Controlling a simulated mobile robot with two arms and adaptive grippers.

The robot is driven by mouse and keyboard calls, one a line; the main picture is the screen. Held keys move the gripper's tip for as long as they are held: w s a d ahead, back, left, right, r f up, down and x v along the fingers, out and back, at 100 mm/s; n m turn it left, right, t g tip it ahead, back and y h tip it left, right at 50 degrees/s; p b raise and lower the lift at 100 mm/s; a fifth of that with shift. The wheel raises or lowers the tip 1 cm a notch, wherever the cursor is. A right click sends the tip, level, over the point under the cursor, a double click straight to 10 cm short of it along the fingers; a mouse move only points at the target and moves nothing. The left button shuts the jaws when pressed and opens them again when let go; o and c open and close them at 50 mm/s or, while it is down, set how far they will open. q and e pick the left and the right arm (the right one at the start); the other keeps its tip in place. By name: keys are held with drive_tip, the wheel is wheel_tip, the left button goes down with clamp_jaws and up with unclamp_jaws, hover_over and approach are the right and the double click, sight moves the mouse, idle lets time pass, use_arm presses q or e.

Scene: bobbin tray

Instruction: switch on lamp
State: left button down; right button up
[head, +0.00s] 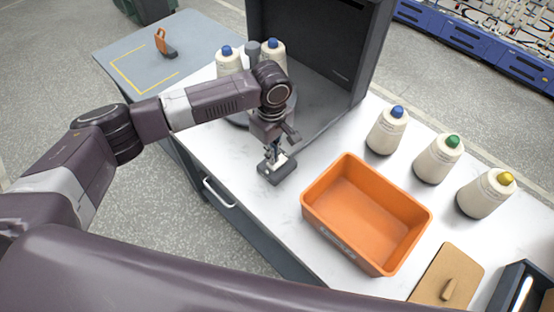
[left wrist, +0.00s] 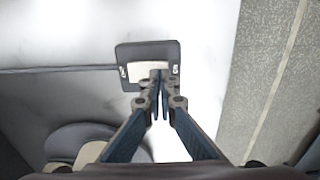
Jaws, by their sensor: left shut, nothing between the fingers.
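A small dark switch box (head: 272,176) with a pale rocker lies near the front edge of the white worktop. It also shows in the left wrist view (left wrist: 127,54), where the label on its right side looks like "ON" and the left label is blurred. My left gripper (head: 271,153) points down at it, shut and empty. In the left wrist view its fingertips (left wrist: 160,80) overlap the right part of the rocker (left wrist: 142,71); I cannot tell whether they touch. No lit lamp is visible. My right gripper is not in view.
A dark booth (head: 310,45) stands behind my left gripper, with cones (head: 229,62) beside my forearm. An orange tray (head: 345,244) is right of the switch. Cones with blue (head: 387,133), green (head: 438,162) and yellow (head: 485,196) tops stand behind it. A tan lid (head: 432,282) lies at lower right.

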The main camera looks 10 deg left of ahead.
use_arm(q)
drive_tip(key=shift+f, duration=0.85)
idle(0.3)
drive_tip(key=shift+r, duration=0.1)
wheel_tip(320, 180, up, 5)
drive_tip(key=p, duration=0.6)
drive_tip(key=shift+r+p, duration=0.95)
drive_tip(key=shift+f, duration=0.1)
